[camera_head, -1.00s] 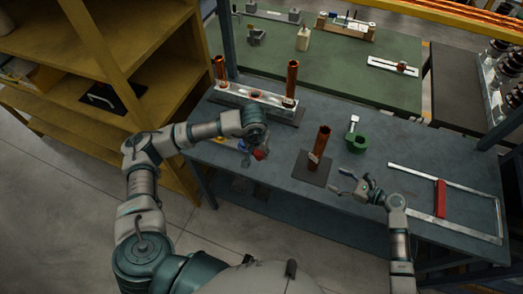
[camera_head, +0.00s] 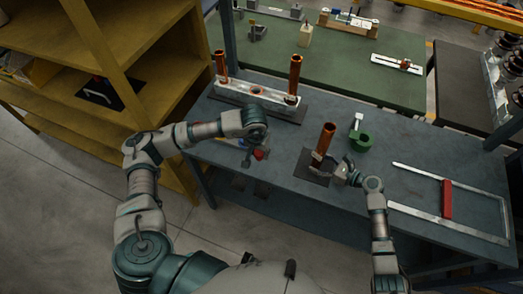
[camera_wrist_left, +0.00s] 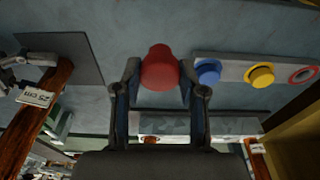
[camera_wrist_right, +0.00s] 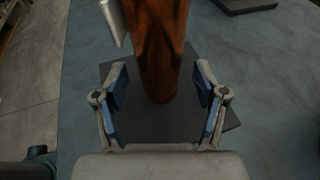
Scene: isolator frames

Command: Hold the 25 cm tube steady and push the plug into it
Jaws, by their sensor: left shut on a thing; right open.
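A copper-coloured tube (camera_head: 326,138) stands upright on a dark square mat (camera_head: 305,168); a white tag is on it. In the right wrist view the tube (camera_wrist_right: 158,40) stands between the fingers of my right gripper (camera_wrist_right: 160,85), which is open with a gap on each side. My right gripper (camera_head: 326,168) is low at the tube's base in the head view. My left gripper (camera_wrist_left: 160,85) is shut on a red plug (camera_wrist_left: 160,70). It holds the plug (camera_head: 259,155) left of the tube, near the table's front edge.
A rack (camera_head: 230,91) with two more copper tubes stands at the back left. A green holder (camera_head: 359,141) and a metal frame with a red bar (camera_head: 446,198) lie to the right.

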